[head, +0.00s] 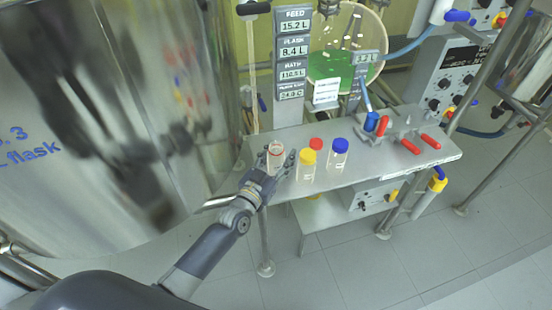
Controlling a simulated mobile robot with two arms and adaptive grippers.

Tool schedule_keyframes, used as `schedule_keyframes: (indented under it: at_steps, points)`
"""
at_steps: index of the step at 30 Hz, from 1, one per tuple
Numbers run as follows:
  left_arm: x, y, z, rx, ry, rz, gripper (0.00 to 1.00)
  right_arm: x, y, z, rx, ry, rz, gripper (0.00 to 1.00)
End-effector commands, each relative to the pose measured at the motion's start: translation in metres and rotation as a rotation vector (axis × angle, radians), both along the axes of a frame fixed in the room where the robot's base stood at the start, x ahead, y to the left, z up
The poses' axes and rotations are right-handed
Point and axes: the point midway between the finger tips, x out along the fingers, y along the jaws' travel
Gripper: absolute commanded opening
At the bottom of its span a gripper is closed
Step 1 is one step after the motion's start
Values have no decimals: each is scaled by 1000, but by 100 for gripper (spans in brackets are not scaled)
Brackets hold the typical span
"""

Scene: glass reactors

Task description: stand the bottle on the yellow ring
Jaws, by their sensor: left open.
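A clear open vessel with a reddish rim (276,150) stands at the left end of the steel bench; it may be the bottle, but I cannot be sure. My left gripper (277,165) is open, with its fingers around or just beside this vessel. Just right of it stand a clear bottle with a yellow cap (307,164), one with a red cap (316,144) behind it, and one with a blue cap (338,152). All are upright. I cannot make out a yellow ring on the bench. My right gripper is not in view.
The steel bench (370,170) carries red-handled valves (409,146) on its right half. A signpost with display plates (291,60) rises behind the bottles. A large shiny vessel (110,110) fills the left. The bench's front middle is bare.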

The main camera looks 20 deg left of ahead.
Motion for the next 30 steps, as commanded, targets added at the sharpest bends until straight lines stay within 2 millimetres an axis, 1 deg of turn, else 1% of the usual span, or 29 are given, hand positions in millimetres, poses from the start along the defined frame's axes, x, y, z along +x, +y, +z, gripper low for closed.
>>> schedule_keyframes:
  at_steps: [1, 3, 6, 14, 15, 17, 18, 19, 20, 22, 30]
  points:
    - [8, -1, 1, 1, -2, 0, 46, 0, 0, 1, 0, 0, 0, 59]
    - [15, -3, 1, 1, -1, -1, 46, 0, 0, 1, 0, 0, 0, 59]
    - [20, -4, 0, 0, -1, 0, 46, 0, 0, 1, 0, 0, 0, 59]
    - [22, -4, 0, 0, -1, 0, 46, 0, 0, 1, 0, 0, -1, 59]
    - [22, -4, 0, 0, -1, 0, 37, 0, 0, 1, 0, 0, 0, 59]
    - [22, -4, 0, 0, 0, 0, 23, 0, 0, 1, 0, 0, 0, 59]
    - [22, -4, 0, 0, 0, 0, 14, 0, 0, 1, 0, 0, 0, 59]
    - [22, -4, 0, 0, 0, 0, 7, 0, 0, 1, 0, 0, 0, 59]
    - [22, -4, 0, 0, 0, 0, 4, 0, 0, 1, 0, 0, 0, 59]
    - [22, -4, 0, 1, 0, 0, 0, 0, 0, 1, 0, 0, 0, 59]
    - [22, -4, 0, 1, 0, 0, 0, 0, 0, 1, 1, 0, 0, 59]
